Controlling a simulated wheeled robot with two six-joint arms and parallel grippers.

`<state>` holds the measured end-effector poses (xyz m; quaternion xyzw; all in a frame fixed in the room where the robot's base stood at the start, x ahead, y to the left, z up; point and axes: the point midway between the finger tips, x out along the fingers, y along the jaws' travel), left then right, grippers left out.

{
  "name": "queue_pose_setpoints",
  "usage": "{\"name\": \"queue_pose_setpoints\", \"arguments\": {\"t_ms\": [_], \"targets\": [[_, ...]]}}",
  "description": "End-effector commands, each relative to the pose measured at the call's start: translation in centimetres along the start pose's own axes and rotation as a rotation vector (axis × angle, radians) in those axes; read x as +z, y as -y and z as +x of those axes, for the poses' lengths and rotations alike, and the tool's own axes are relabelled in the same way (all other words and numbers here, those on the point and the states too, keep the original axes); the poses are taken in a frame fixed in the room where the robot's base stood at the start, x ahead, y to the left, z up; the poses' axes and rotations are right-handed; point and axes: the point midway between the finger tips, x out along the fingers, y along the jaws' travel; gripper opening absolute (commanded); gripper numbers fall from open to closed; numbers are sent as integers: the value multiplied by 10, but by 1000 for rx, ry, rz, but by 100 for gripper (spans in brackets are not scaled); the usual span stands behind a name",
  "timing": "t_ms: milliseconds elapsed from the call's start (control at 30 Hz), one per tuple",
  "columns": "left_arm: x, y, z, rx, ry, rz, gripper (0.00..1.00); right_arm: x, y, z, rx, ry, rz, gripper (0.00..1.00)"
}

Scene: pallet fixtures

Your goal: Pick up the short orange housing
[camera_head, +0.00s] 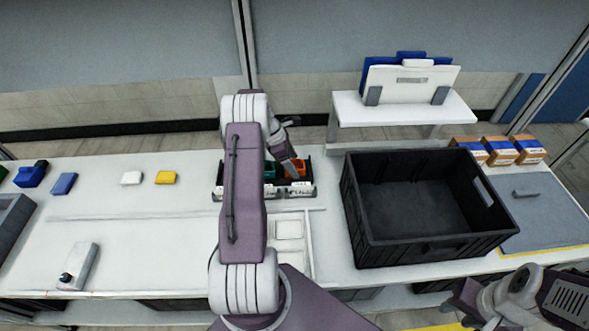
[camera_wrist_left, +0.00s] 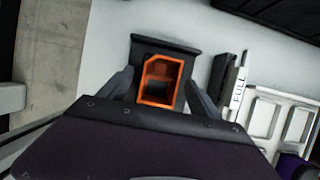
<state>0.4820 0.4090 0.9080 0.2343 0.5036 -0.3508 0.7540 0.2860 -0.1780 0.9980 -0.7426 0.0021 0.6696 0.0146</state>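The short orange housing (camera_head: 300,172) sits in the right part of a black holder (camera_head: 305,192) on the white table, partly hidden by my left gripper (camera_head: 289,166). In the left wrist view the orange housing (camera_wrist_left: 160,80) looks like an open-topped box with a cut corner. The left gripper's two fingers (camera_wrist_left: 159,90) stand on either side of it, spread, with narrow gaps visible. A teal housing (camera_head: 269,170) is in the holder to the left, partly behind my arm. My right gripper (camera_head: 462,301) is at the lower right, far from the holder; its fingers are unclear.
A large empty black crate (camera_head: 430,245) stands right of the holder. A white raised shelf (camera_head: 400,108) is behind it. A white divided tray (camera_head: 290,228) lies in front of the holder. Blue, white and yellow (camera_head: 166,177) pieces lie at the left.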

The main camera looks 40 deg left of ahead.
Motion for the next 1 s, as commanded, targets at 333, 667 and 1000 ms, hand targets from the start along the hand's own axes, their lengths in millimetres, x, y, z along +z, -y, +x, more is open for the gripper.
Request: {"name": "queue_pose_setpoints", "arguments": {"t_ms": [333, 667, 1000], "targets": [[0, 0, 0, 0, 0, 0, 5, 0, 0, 0, 0, 0, 0, 36], [7, -1, -18, 3, 0, 1, 5, 0, 0, 3, 0, 0, 0, 36], [58, 40, -53, 0, 0, 4, 5, 1, 0, 13, 0, 0, 0, 36]]}}
